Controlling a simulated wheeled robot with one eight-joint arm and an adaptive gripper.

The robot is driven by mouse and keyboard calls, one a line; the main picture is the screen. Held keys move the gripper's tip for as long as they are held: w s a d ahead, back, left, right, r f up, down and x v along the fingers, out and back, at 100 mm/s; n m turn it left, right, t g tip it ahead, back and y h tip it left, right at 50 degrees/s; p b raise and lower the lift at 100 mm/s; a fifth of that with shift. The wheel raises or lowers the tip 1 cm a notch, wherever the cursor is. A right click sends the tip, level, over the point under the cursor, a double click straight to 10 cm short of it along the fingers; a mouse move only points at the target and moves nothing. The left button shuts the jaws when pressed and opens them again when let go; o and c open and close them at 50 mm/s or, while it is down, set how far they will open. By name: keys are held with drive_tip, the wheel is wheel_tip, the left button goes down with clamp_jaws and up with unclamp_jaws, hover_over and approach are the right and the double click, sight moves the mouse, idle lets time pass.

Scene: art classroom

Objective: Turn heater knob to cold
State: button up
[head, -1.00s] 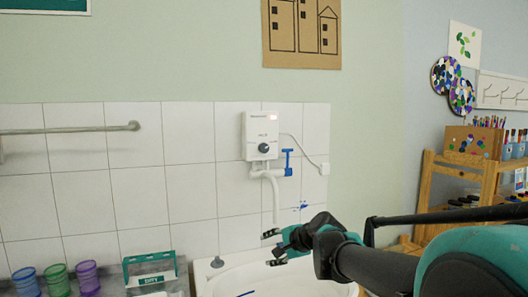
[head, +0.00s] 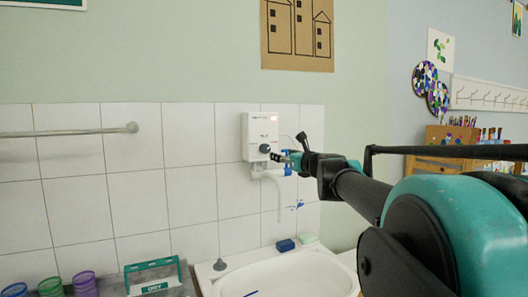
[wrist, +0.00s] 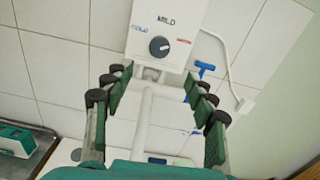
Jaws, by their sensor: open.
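The white heater box (head: 258,128) hangs on the tiled wall, with a dark round knob (head: 264,148) low on its front. In the wrist view the heater (wrist: 183,14) carries a blue label at left, "MILD" above and a red label at right. The knob (wrist: 159,46) has a small white mark on its right part; its exact setting is hard to tell. My gripper (head: 286,151) is close to the heater's lower right in the head view. In the wrist view my gripper (wrist: 157,85) is open and empty, with the knob beyond the fingertips, apart from them.
A blue valve handle (wrist: 203,69) and white pipes (wrist: 144,115) are below the heater. A white sink (head: 290,272) lies beneath, with a blue block (head: 285,245) on its back edge. Cups (head: 84,284) and a green-white caddy (head: 152,275) stand left.

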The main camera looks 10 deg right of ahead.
sight(267, 149)
drive_tip(key=x, duration=1.2)
drive_tip(key=shift+w+a, duration=0.1)
drive_tip(key=shift+w, duration=0.1)
drive_tip(key=c, duration=1.1)
drive_tip(key=shift+c, duration=0.2)
